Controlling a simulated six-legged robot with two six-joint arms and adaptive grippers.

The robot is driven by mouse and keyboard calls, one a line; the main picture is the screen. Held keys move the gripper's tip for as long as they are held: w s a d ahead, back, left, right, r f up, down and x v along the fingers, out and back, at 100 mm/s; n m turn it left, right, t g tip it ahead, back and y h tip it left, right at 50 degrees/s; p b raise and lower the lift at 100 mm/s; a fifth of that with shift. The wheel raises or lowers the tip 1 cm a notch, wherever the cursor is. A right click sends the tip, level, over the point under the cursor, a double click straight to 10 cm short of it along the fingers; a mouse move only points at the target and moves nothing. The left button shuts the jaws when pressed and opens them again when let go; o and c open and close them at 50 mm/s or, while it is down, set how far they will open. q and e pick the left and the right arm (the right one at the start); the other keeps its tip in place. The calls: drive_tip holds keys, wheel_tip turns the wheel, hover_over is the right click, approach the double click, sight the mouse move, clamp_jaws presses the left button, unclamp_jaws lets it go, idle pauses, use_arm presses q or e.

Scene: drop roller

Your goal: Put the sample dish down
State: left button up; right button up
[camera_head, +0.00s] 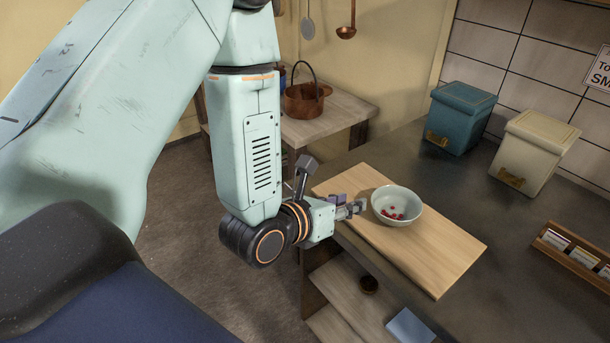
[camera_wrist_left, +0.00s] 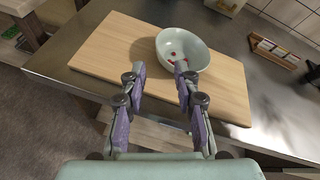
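The sample dish is a pale round bowl (camera_head: 397,199) with several small red pieces inside. It appears upright on a wooden board (camera_head: 445,258), and it also shows at the top of the left wrist view (camera_wrist_left: 200,50). My left gripper (camera_head: 352,208) is just left of the dish in the head view. In the left wrist view its two purple-sided fingers (camera_wrist_left: 160,70) are spread apart, with bare board between them. The right-hand fingertip overlaps the dish's near rim; I cannot tell whether it touches. My right gripper is not in view.
The board lies on a dark counter (camera_head: 510,285). A blue canister (camera_head: 460,118) and a cream canister (camera_head: 533,150) stand behind. A wooden rack (camera_head: 572,253) is at the right. A copper pot (camera_head: 303,100) sits on a side table. Counter between board and rack is clear.

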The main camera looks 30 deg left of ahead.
use_arm(q)
drive_tip(key=s+a+f+n+g+y, duration=0.15)
drive_tip(key=s+f+n+g, duration=0.45)
drive_tip(key=s+f+n, duration=0.9)
drive_tip(key=s+f+n+g, duration=0.3)
drive_tip(key=s+n, duration=0.4)
drive_tip(key=n, duration=0.3)
drive_tip(key=s+a+f+n+g+y, duration=0.1)
drive_tip(key=s+f+n+g, duration=0.2)
drive_tip(key=s+n, duration=0.4)
drive_tip(key=n+g, duration=0.1)
drive_tip(key=n, duration=0.2)
drive_tip(key=shift+a+f+n, duration=0.25)
drive_tip(key=shift+f+n, duration=0.05)
drive_tip(key=shift+f, duration=0.05)
drive_tip(key=shift+y, duration=0.25)
